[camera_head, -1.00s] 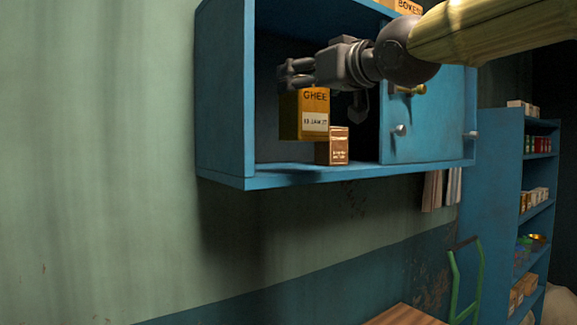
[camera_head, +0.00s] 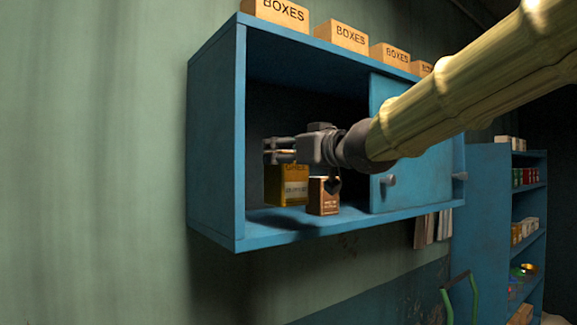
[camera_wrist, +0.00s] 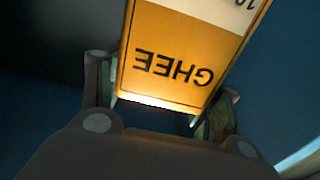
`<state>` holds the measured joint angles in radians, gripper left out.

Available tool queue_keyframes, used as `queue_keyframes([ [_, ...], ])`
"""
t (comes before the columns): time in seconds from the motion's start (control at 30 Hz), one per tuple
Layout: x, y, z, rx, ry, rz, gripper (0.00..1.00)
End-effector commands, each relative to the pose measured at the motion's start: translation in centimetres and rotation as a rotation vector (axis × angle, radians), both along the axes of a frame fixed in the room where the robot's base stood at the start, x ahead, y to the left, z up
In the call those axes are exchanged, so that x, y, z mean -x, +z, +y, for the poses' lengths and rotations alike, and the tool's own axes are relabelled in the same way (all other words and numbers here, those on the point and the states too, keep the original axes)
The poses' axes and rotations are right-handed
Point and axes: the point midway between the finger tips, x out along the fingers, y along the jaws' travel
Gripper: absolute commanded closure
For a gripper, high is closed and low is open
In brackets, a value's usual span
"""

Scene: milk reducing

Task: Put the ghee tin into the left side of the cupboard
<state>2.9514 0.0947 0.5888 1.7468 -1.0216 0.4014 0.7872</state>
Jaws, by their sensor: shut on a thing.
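The yellow ghee tin (camera_head: 287,188) is inside the open left side of the blue cupboard (camera_head: 217,140), below my gripper (camera_head: 280,151). Its lower part shows near the cupboard floor; I cannot tell whether it touches the floor. In the wrist view the ghee tin (camera_wrist: 185,55) shows its label, with my gripper's fingers (camera_wrist: 165,100) on either side. My gripper is shut on the tin near its top and reaches in from the right.
A small brown box (camera_head: 323,195) stands on the cupboard floor just right of the tin. A blue sliding door (camera_head: 410,185) covers the right side. Several boxes (camera_head: 341,35) stand on top of the cupboard. A blue shelf unit (camera_head: 490,200) stands at the right.

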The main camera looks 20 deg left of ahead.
Motion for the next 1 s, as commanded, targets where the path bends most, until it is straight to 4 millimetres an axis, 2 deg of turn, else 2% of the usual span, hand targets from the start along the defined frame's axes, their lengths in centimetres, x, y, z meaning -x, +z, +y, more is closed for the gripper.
queue_keyframes([
  [0.03, -1.2, 0.3, 0.3, -0.001, -0.001, 0.002, 0.99],
  [0.2, -4.2, 0.0, 1.0, -0.001, 0.000, 0.001, 0.99],
  [0.4, -6.4, -0.3, 1.4, -0.002, 0.000, -0.001, 0.99],
  [0.63, -7.7, -0.5, 1.8, -0.001, 0.000, -0.001, 0.99],
  [0.8, -7.5, -2.7, 1.8, 0.001, 0.001, 0.001, 0.99],
  [1.0, -7.5, -4.0, 1.7, -0.002, 0.000, -0.001, 0.99],
])
